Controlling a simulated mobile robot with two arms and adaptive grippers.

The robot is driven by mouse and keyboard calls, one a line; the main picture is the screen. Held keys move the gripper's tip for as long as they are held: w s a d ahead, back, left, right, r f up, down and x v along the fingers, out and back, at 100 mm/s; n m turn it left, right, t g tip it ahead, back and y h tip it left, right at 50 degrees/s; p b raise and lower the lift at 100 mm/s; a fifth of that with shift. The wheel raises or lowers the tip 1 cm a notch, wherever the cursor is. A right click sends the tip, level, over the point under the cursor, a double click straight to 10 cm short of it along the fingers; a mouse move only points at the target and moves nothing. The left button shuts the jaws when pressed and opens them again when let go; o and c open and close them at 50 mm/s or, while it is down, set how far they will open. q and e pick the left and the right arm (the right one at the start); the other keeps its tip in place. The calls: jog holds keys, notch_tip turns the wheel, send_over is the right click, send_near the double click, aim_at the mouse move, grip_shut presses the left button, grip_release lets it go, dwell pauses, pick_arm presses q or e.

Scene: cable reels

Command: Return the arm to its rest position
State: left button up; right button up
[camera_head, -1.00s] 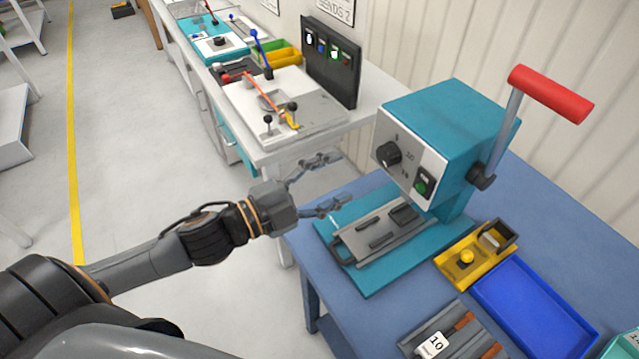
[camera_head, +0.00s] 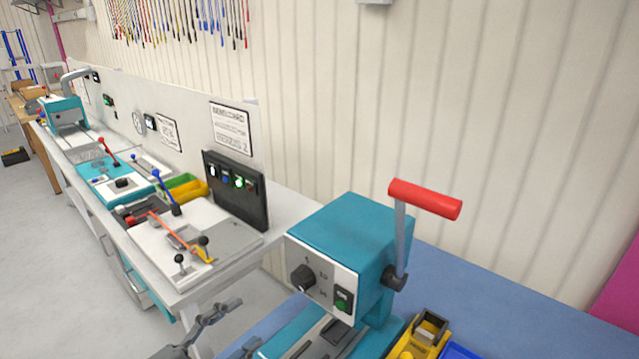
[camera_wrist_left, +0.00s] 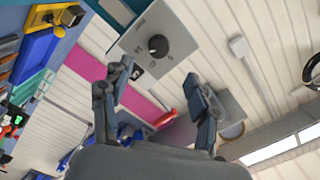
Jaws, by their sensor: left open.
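My left gripper (camera_head: 228,331) shows at the bottom edge of the head view, with its fingers spread apart and nothing between them. It is just left of the teal press machine (camera_head: 350,245), apart from its body as far as I can tell. In the left wrist view the gripper (camera_wrist_left: 160,92) is also open and empty, with the press's grey dial panel (camera_wrist_left: 150,45) beyond the fingers. Most of the left arm is below the head view. My right gripper is in neither view.
The press has a red lever (camera_head: 425,199) and stands on a blue table (camera_head: 470,300). A white bench (camera_head: 200,285) with bending tools runs along the wall at the left. Open floor (camera_head: 30,215) lies farther left.

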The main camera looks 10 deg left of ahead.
pick_arm(q)
jog(key=s+a+f+n+g+y, duration=0.25)
jog(key=a+f+n+y, duration=0.35)
jog(key=f+n+y, duration=0.45)
jog(key=s+d+f+n+g+h, duration=0.1)
jog(key=s+d+f+n+g, duration=0.2)
jog(key=s+f, duration=0.35)
jog(key=s+d+f+n+g, duration=0.1)
jog(key=s+f+n+g, duration=0.2)
jog(key=s+f+g, duration=0.3)
notch_tip(320, 180, down, 28)
jog(key=s+f+g+b, duration=0.1)
jog(key=s+b, duration=0.2)
jog(key=s+a+f, duration=0.1)
jog(key=s+f, duration=0.7)
jog(key=s+a+f+g+b, duration=0.1)
jog(key=s+a+f, duration=0.1)
jog(key=s+f, duration=0.6)
jog(key=shift+a+f+b, duration=0.25)
jog(key=shift+f+b, duration=0.05)
jog(key=shift+f, duration=0.25)
